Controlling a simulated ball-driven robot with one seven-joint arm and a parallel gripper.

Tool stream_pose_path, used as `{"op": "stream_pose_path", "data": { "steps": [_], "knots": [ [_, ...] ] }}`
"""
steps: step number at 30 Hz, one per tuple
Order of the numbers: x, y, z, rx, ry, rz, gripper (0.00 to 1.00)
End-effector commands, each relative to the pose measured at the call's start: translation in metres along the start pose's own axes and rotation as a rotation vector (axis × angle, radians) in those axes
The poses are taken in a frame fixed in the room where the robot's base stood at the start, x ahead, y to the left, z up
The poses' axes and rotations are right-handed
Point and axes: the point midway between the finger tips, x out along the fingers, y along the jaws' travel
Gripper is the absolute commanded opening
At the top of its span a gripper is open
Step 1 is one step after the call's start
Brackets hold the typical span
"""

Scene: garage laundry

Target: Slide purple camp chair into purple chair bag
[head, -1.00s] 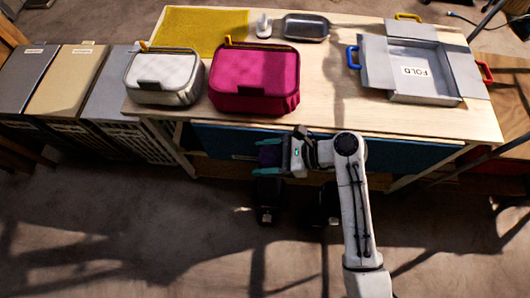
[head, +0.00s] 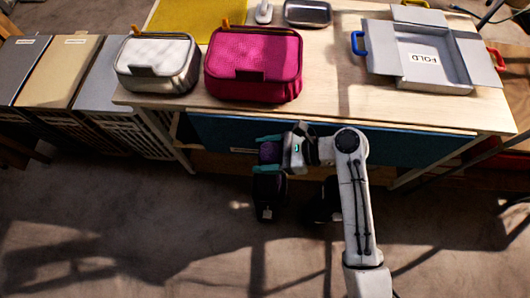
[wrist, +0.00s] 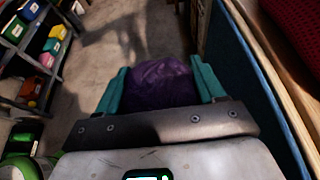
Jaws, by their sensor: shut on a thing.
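My gripper (head: 262,153) has teal fingers and is shut on a dark purple bundle (head: 270,152), low in front of the table. I take the bundle to be the purple camp chair. In the wrist view the bundle (wrist: 160,88) shows wrinkled, rounded fabric between the two fingers. A dark shape with a small pale tag (head: 266,213) shows just below the gripper; I cannot tell whether it is part of the bundle. I cannot make out a separate purple chair bag in either view.
The wooden table (head: 325,85) holds a grey-white case (head: 158,55), a magenta case (head: 253,55), a yellow mat (head: 195,18) and a grey folding box (head: 425,80). Blue panels (head: 400,152) are under the tabletop. Lidded bins (head: 60,70) stand left. Carpet (head: 130,230) in front is open.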

Motion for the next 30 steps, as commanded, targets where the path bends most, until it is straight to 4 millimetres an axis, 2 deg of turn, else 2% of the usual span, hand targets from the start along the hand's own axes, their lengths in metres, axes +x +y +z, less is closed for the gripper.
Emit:
{"op": "stream_pose_path", "data": {
  "steps": [30],
  "knots": [
    [0.019,-0.001,-0.043,-0.005,-0.003,-0.002,0.0]
  ]
}}
